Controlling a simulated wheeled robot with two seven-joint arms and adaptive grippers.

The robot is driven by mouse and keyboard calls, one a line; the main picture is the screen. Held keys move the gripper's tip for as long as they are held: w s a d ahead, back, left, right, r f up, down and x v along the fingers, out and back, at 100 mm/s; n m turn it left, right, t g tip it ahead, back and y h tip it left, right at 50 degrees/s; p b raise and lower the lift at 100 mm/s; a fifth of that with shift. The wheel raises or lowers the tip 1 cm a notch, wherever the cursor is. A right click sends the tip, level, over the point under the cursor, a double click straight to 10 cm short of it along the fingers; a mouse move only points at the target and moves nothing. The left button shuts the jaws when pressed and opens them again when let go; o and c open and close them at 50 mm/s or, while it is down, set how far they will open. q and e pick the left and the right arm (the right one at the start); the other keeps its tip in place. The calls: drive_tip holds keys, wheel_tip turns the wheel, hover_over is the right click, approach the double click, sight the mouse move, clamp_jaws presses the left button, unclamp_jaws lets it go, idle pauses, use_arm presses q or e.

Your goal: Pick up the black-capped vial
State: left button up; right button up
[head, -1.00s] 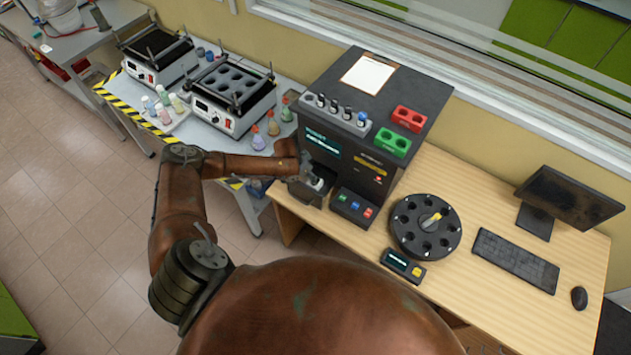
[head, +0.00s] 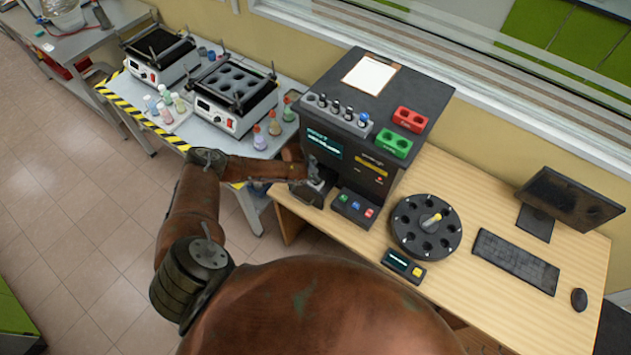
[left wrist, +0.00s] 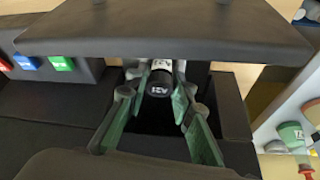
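The black-capped vial (left wrist: 159,84) shows in the left wrist view. Its dark cap reads "A21" and a strip of white label shows behind it. It is in the dark bay at the front of the black analyser (head: 340,184). In the head view my left arm hides most of the gripper and the vial. My right gripper is in neither view.
The analyser (head: 400,100) carries several vials in a rack (head: 318,105), plus a red (head: 409,118) and a green holder (head: 393,143). A panel with three buttons (head: 354,207) is right of the bay. A round carousel (head: 426,227) stands on the wooden desk (head: 475,190).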

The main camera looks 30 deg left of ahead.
use_arm(q)
clamp_jaws()
